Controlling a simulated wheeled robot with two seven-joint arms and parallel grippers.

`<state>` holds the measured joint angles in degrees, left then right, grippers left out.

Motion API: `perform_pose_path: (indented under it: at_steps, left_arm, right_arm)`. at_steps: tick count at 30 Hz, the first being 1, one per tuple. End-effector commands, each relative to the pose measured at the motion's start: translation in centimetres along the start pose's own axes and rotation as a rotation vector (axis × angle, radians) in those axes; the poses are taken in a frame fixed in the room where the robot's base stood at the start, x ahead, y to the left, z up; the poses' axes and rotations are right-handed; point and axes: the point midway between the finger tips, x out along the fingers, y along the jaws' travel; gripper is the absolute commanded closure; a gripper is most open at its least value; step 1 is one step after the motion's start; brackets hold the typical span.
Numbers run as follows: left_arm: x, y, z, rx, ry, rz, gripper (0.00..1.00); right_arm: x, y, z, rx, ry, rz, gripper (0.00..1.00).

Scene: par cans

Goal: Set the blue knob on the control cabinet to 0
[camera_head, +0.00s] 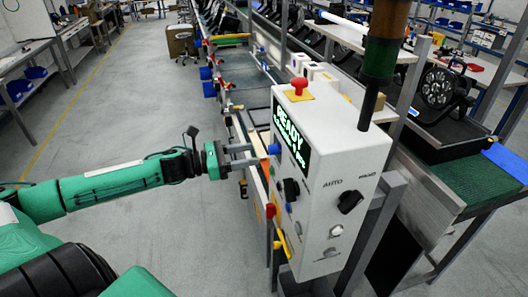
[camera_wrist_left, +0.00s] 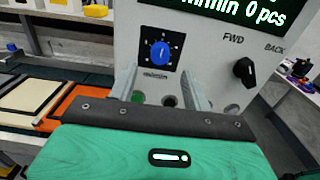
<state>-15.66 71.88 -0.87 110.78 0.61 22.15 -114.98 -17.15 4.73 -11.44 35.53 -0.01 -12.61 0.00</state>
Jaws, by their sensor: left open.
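The white control cabinet (camera_head: 335,165) stands at centre right in the head view, with a lit green-text display (camera_head: 291,140). Its blue knob (camera_head: 274,149) is on the face turned toward my left gripper (camera_head: 250,156). In the left wrist view the blue knob (camera_wrist_left: 160,54) sits on a black square dial plate with white marks. Its white pointer mark seems to point roughly upward; the dial figures are too small to read. My left gripper (camera_wrist_left: 160,82) is open and empty, its fingers apart below and to either side of the knob, not touching it. My right gripper is not in view.
A black FWD/BACK selector (camera_wrist_left: 245,72) is right of the blue knob. A red mushroom button (camera_head: 299,86) tops the cabinet. A green button (camera_wrist_left: 138,97) lies below the knob, near the left finger. A conveyor runs behind; the floor at left is clear.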

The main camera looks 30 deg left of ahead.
Motion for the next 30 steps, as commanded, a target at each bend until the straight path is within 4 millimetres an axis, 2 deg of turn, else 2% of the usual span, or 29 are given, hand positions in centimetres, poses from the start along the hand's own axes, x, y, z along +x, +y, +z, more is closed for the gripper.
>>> perform_pose_path:
  at_steps: [21, 30]
  left_arm:
    - [4.5, 0.1, 0.2, -0.001, -0.003, 0.001, 0.50]
    - [5.4, 0.0, 0.0, -0.001, 0.000, 0.001, 0.50]
  right_arm:
    - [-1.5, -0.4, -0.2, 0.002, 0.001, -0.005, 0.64]
    - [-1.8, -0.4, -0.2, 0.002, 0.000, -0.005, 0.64]
